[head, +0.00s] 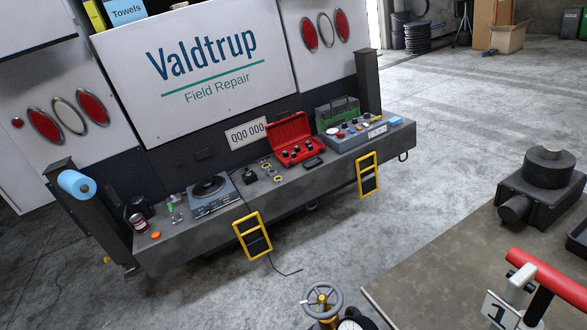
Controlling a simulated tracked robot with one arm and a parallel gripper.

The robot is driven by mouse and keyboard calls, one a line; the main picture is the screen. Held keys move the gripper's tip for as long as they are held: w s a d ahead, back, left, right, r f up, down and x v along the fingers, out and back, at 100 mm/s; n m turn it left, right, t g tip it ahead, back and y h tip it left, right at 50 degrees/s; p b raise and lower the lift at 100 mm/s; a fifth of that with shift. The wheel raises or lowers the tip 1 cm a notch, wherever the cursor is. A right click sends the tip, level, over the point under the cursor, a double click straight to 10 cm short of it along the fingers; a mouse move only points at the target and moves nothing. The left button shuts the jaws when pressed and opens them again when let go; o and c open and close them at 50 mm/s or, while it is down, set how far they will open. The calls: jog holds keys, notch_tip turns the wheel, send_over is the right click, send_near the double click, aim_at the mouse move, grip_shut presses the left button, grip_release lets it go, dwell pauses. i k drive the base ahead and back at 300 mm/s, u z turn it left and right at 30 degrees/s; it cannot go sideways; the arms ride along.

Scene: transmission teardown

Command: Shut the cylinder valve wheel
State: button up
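The valve wheel (339,296) is a grey ring with spokes on a yellow-brass hub and stem. It shows at the bottom edge of the head view, right of the middle. A round gauge (350,324) with a dark rim sits just right of the stem, partly cut off by the frame. The cylinder below the valve is out of the frame. How far the valve is turned cannot be told. My gripper is not in view, and nothing is seen touching the wheel.
A truck tail shelf (205,231) carries a red case (290,129), a scale and small tools. Concrete floor around the wheel looks open.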

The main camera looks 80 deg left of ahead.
aim_at(322, 300)
jog(key=u, duration=0.75)
jog(key=i, duration=0.1)
jog(key=u, duration=2.55)
jog(key=k, duration=1.8)
jog(key=z, duration=0.95)
jog(key=i, duration=1)
jog(key=u, duration=0.05)
